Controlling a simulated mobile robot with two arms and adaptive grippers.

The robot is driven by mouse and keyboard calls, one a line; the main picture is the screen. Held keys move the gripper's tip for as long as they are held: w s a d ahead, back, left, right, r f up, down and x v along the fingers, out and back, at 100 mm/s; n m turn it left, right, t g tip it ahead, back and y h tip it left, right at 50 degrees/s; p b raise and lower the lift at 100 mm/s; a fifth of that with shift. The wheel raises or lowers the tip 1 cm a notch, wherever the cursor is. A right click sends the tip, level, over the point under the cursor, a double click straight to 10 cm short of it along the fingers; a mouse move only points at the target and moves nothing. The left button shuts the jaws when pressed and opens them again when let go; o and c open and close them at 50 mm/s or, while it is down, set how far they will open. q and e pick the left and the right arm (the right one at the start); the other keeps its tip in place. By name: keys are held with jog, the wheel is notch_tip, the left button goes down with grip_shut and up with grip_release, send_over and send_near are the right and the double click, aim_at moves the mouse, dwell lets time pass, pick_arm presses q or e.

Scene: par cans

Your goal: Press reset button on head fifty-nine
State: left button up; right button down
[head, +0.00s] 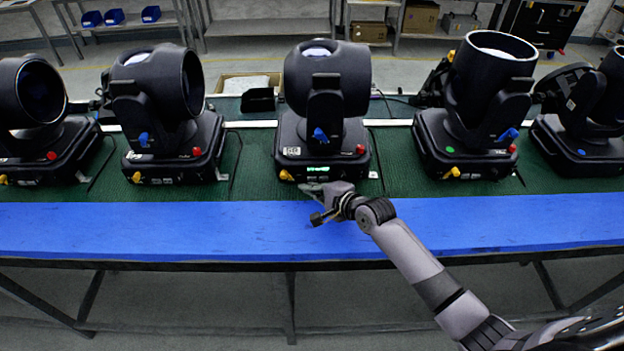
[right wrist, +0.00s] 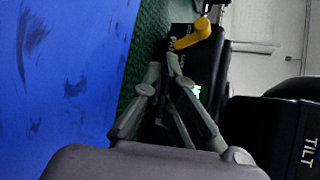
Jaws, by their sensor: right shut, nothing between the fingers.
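Several black moving-head lights stand in a row on the bench. The middle one (head: 327,75) has a small white label on its base, a lit green display (head: 317,169), a yellow connector (head: 286,175) and a red button-like part (head: 360,149). My right gripper (head: 306,187) is shut and empty, just in front of this base, near the yellow connector and left of the display. In the right wrist view the closed fingers (right wrist: 166,72) point at the base front beside the yellow connector (right wrist: 192,34). I cannot tell whether they touch it. My left gripper is out of view.
Neighbouring lights stand left (head: 158,85) and right (head: 485,85) of the middle one, with green mat (head: 250,165) between. The blue bench front (head: 150,230) is clear. Shelves and boxes are far behind.

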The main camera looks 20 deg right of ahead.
jog(key=shift+w, duration=0.2)
jog(key=shift+w+d, duration=0.15)
jog(key=shift+w, duration=0.2)
dwell(0.6)
dwell(0.4)
jog(key=shift+s+a+p, duration=0.2)
jog(key=shift+s+p, duration=0.5)
jog(key=shift+s, duration=0.1)
